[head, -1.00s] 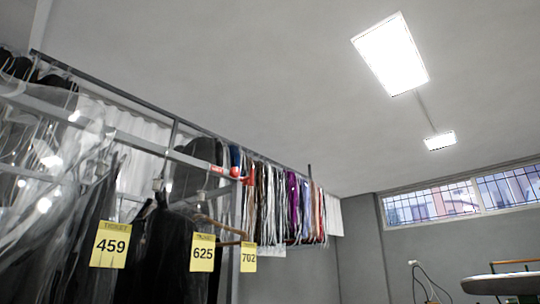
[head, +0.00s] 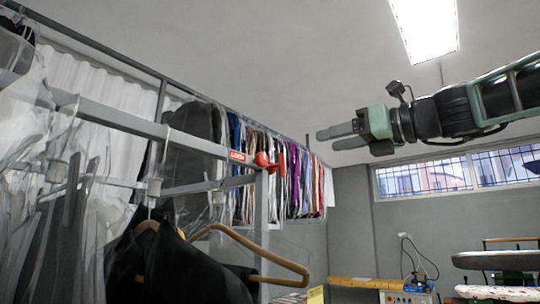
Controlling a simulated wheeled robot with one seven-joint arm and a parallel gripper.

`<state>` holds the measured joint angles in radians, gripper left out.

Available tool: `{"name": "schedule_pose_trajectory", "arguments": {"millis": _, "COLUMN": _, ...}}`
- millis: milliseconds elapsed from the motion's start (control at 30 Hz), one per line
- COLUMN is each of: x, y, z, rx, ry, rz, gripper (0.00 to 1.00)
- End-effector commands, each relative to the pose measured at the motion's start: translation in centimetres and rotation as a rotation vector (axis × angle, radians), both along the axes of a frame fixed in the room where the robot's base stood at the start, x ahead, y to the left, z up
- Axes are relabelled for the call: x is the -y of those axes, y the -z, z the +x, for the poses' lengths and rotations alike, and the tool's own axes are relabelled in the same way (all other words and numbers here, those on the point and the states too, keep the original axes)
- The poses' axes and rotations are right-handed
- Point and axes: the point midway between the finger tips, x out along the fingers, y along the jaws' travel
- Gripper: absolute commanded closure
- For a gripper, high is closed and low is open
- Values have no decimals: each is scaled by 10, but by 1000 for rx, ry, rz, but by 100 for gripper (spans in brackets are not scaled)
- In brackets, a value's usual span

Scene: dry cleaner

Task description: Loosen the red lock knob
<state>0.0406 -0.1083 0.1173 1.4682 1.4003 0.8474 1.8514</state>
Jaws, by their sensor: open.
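The red lock knob (head: 262,160) sits at the right end of a grey rail, beside a red label with white lettering (head: 238,156). It is left of the picture's middle. My gripper (head: 328,140) reaches in from the right, pointing left. Its two greenish fingers are apart and nothing shows between them. In the picture it is to the right of the knob and slightly above it, with a clear gap. The exact depth between them cannot be told. The knob is in plain view.
Bagged garments hang at the left, with a wooden hanger (head: 262,254) and dark clothes (head: 165,268) below the rail (head: 150,127). A row of coloured garments (head: 300,182) hangs behind the knob. Ironing boards (head: 495,260) stand at lower right. The air right of the knob is free.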

Motion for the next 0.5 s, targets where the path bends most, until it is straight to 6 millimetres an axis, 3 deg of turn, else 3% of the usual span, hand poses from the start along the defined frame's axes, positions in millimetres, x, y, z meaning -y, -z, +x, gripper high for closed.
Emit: {"name": "schedule_pose_trajectory", "arguments": {"millis": 500, "x": -79, "y": -2, "z": 61, "rx": -4, "ry": -5, "rz": -3, "gripper": 45}}
